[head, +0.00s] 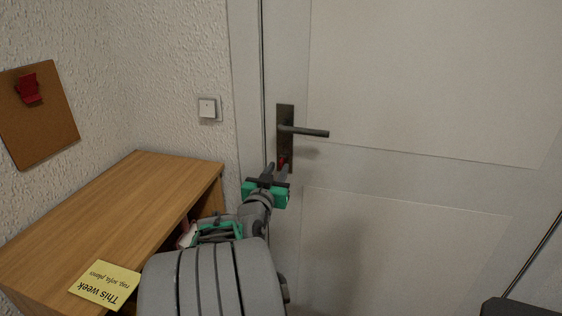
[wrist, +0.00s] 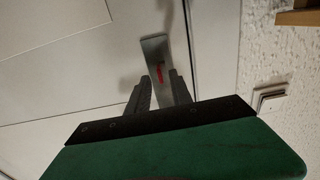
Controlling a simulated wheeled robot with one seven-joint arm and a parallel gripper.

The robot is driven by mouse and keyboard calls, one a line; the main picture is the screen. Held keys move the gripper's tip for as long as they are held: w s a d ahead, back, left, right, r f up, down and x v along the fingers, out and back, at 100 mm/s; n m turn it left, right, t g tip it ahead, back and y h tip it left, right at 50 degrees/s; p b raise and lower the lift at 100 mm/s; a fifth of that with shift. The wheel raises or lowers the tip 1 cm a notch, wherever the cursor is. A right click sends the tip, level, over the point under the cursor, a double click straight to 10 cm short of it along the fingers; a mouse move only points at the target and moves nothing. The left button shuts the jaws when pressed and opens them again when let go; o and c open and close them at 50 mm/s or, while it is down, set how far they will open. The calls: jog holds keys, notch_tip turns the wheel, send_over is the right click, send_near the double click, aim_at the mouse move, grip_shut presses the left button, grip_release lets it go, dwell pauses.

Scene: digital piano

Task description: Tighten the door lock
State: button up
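The door lock is a small red piece (head: 282,161) low on the dark lock plate (head: 284,112), below the door handle (head: 310,132). In the wrist view the red piece (wrist: 160,72) shows on the grey plate (wrist: 153,48), just beyond the fingertips. My gripper (head: 277,168) is in front of the lower end of the plate, close to the red piece. In the wrist view my gripper (wrist: 159,82) is open, with a gap between its two fingers and the red piece in line with that gap. I cannot tell whether a finger touches it.
A wooden cabinet (head: 110,195) stands on the left, beside my arm, with a yellow note (head: 104,284) on it. A light switch (head: 208,109) and a cork board (head: 38,115) are on the wall.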

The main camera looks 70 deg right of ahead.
jog(key=shift+w+d, duration=0.15)
jog(key=shift+d, duration=0.7)
jog(key=shift+f+b, duration=0.15)
jog(key=shift+b, duration=0.3)
grip_shut()
